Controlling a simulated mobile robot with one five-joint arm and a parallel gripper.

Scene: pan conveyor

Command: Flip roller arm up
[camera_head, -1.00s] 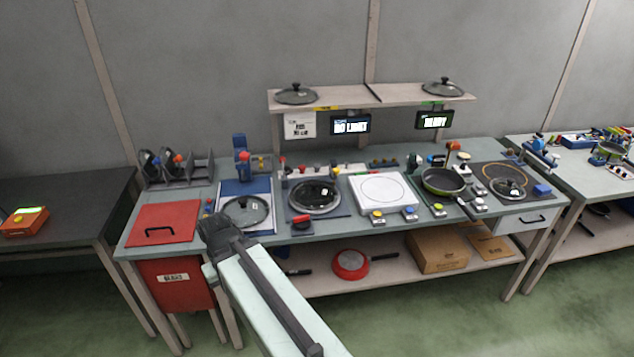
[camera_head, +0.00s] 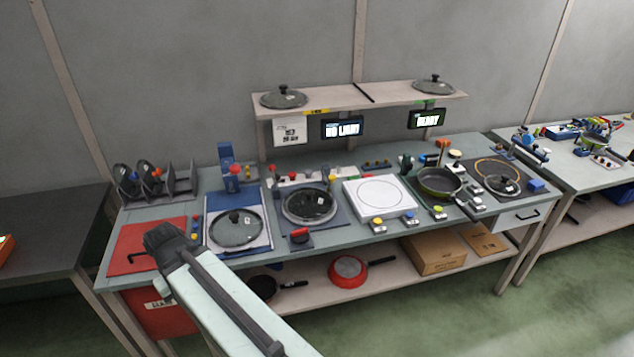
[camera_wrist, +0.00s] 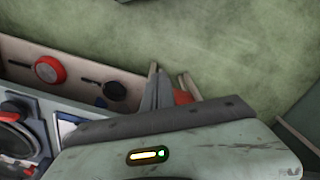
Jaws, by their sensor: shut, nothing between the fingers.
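I cannot tell for sure which part is the roller arm. A blue upright piece with a red knob (camera_head: 228,160) stands behind the glass lid (camera_head: 236,229) on the blue-and-white station at the left of the bench. An orange-topped upright piece (camera_head: 441,150) stands behind the green-rimmed pan (camera_head: 439,182) at the right. My gripper shows in the wrist view (camera_wrist: 160,88) as shut, empty grey fingers pointing toward the floor and bench legs. In the head view my arm's dark end is in front of the red panel (camera_head: 135,249), away from both uprights; the fingertips are hidden there.
The long bench carries a second lidded station (camera_head: 310,206), a white plate unit (camera_head: 379,196) and a lid rack (camera_head: 150,182). An overhead shelf (camera_head: 360,97) holds two lids. A lower shelf holds a red pan (camera_head: 347,270) and a cardboard box (camera_head: 433,254). Green floor in front is clear.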

